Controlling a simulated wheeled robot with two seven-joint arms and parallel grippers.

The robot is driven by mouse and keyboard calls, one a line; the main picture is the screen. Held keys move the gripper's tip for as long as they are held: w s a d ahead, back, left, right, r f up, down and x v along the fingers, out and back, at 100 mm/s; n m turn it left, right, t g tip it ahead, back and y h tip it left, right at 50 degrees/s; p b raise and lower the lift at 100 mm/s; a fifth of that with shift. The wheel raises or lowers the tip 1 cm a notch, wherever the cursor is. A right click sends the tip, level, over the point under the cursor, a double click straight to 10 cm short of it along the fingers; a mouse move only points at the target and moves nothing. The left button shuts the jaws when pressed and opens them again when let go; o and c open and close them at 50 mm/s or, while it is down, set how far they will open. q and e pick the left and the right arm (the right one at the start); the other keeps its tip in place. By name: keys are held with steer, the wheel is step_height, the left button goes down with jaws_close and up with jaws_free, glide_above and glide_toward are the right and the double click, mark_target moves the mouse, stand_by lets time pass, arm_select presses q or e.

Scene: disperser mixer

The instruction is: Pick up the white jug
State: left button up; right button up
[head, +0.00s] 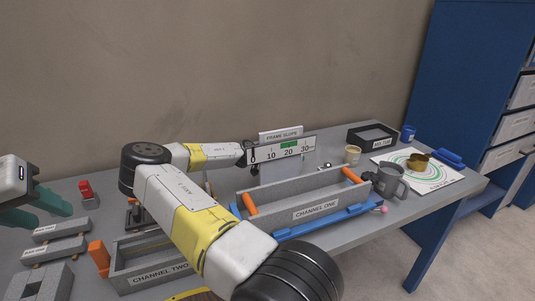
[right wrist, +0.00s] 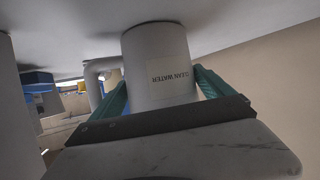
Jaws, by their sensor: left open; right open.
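The white jug (right wrist: 160,62), labelled CLEAN WATER, shows upside down in the right wrist view, with a curved handle (right wrist: 95,80) on its left. My right gripper (right wrist: 160,92) is open, with one teal finger at each side of the jug's body. I cannot tell whether the fingers touch it. In the head view my right arm reaches across the table; its gripper is hidden there, and I cannot make out the white jug. My left gripper (head: 38,212) is open and empty at the left edge of the head view, near the table's left side.
The channel two trough (head: 155,281) lies partly behind my right arm. The frame slope board (head: 285,149) stands behind. A black tray (head: 373,136) is at the back right.

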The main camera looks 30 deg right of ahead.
steer(key=c, duration=1.4)
steer(key=shift+r, duration=0.1)
steer(key=shift+c, duration=0.2)
step_height(320, 180, up, 10)
steer(key=shift+f, duration=0.1)
steer(key=shift+c, duration=0.2)
